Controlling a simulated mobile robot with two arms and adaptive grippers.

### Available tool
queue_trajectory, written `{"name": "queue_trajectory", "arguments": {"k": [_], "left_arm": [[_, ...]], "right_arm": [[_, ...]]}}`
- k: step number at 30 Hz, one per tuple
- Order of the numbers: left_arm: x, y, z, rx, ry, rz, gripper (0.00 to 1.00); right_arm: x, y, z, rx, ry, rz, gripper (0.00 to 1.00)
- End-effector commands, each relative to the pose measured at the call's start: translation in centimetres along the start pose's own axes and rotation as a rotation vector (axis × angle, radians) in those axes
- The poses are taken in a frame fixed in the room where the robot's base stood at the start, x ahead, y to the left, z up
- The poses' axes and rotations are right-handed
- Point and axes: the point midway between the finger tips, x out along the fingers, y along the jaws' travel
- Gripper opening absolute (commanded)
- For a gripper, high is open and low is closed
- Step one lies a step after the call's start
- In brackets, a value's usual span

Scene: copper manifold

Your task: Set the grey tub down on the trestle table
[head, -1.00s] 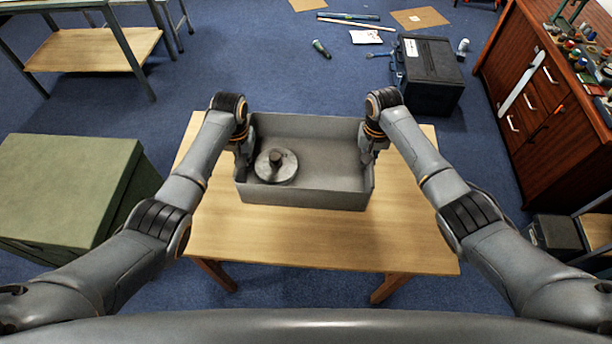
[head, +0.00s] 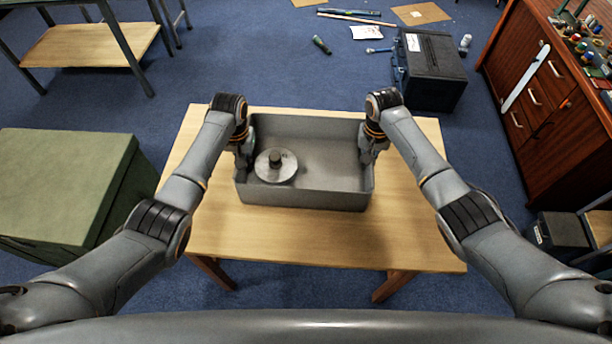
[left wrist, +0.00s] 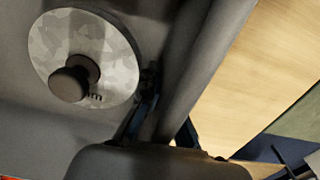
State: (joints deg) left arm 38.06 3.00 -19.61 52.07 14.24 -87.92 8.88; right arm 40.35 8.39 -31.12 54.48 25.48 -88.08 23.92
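The grey tub (head: 305,196) is an open rectangular box, level above or on the trestle table (head: 300,240); I cannot tell whether its base touches the top. A round metal weight with a knob (head: 276,166) lies in its left part; it also shows in the left wrist view (left wrist: 105,45). My left gripper (head: 243,155) is shut on the tub's left wall, which runs between its fingers in the left wrist view (left wrist: 165,120). My right gripper (head: 367,153) is at the right wall and appears shut on it; its fingertips are partly hidden.
Bare wood surrounds the tub on the tabletop. A green box (head: 65,185) stands to the left and a wooden cabinet (head: 550,110) to the right. A black case (head: 430,70) and loose tools lie on the blue floor behind the table.

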Motion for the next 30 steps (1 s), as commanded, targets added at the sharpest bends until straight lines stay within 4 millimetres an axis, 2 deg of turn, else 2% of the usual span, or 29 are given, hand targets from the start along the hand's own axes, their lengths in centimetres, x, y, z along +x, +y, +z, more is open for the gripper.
{"name": "queue_trajectory", "arguments": {"k": [5,6,9,20,23,30], "left_arm": [[1.2,0.0,-0.1,0.000,0.003,0.000,0.00],[1.0,0.0,0.0,0.000,0.001,-0.001,0.11],[0.9,0.0,0.0,0.000,0.000,-0.001,0.28],[0.5,0.0,0.0,0.000,0.001,0.001,0.28],[-0.7,0.0,-0.1,0.000,0.003,0.001,0.28],[-5.8,-0.1,-0.1,0.000,0.005,0.000,0.28]], "right_arm": [[1.3,0.0,-0.1,0.000,0.002,0.000,0.00],[1.0,0.1,0.0,0.000,0.000,0.001,0.11],[1.0,0.0,0.0,0.000,0.000,0.001,0.28],[0.9,0.0,0.0,0.000,0.000,0.000,0.28],[0.9,0.0,0.0,0.000,0.000,0.000,0.28],[0.9,0.0,0.0,0.000,0.000,0.000,0.28]]}}
